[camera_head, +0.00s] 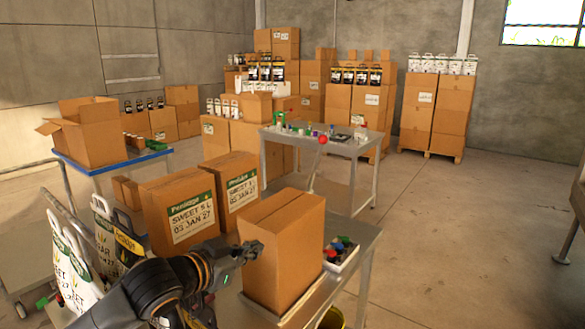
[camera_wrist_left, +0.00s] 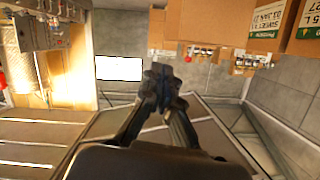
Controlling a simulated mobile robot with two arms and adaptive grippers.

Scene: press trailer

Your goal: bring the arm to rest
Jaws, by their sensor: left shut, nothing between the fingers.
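My left arm (camera_head: 150,285) comes in from the lower left in the head view. Its left gripper (camera_head: 252,250) points right, in front of the left side of a plain closed carton (camera_head: 285,245); whether it touches the carton I cannot tell. In the left wrist view the two fingers of the gripper (camera_wrist_left: 162,80) meet at the tips, with nothing between them. My right gripper is in neither view.
The carton stands on a metal table (camera_head: 350,255) beside a small tray of coloured items (camera_head: 342,252). Labelled cartons (camera_head: 185,212) and white bags (camera_head: 75,265) crowd the left. A second metal table (camera_head: 345,148) stands behind. Floor at right (camera_head: 480,240) is clear.

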